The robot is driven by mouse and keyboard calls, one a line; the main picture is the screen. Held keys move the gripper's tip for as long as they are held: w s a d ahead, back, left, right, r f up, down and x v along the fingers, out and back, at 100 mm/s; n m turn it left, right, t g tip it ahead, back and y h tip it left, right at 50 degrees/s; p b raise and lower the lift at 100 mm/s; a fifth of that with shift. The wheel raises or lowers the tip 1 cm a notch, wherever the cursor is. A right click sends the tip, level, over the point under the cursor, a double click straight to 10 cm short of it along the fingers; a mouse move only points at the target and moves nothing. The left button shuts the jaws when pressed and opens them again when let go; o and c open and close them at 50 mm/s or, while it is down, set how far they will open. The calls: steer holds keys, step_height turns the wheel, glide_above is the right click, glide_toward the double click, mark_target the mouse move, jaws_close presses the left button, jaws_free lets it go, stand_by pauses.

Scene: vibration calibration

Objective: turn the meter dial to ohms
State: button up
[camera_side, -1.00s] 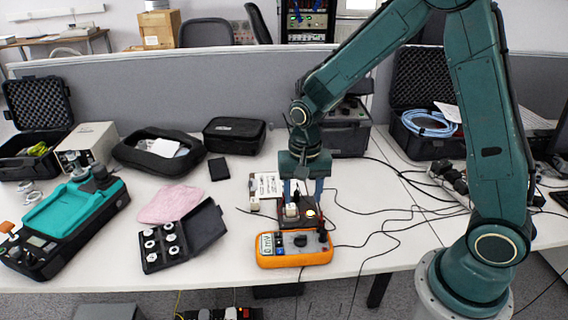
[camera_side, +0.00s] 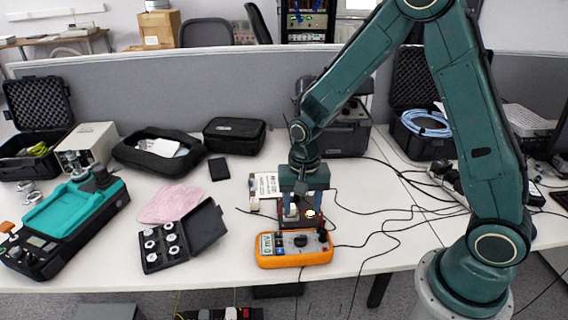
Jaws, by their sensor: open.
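The orange multimeter (camera_side: 294,260) lies near the front edge of the table, face up. Its dark round dial (camera_side: 300,240) sits in the middle of its face, with a display (camera_side: 266,244) on the left. The dial's setting is too small to read. My gripper (camera_side: 304,212) points down behind the meter, above and around a small dark device with a lit yellow-white spot (camera_side: 310,213). Its blue fingers are apart, and I see nothing held. Whether they touch the device I cannot tell.
Black cables (camera_side: 390,212) spread over the table to the right. A black case of round weights (camera_side: 165,245) and a pink cloth (camera_side: 168,203) lie to the left. A teal instrument (camera_side: 75,210) stands at far left. A divider runs behind.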

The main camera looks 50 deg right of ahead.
mark_target(301, 236)
steer(key=shift+f, duration=5.15)
steer(key=c, duration=1)
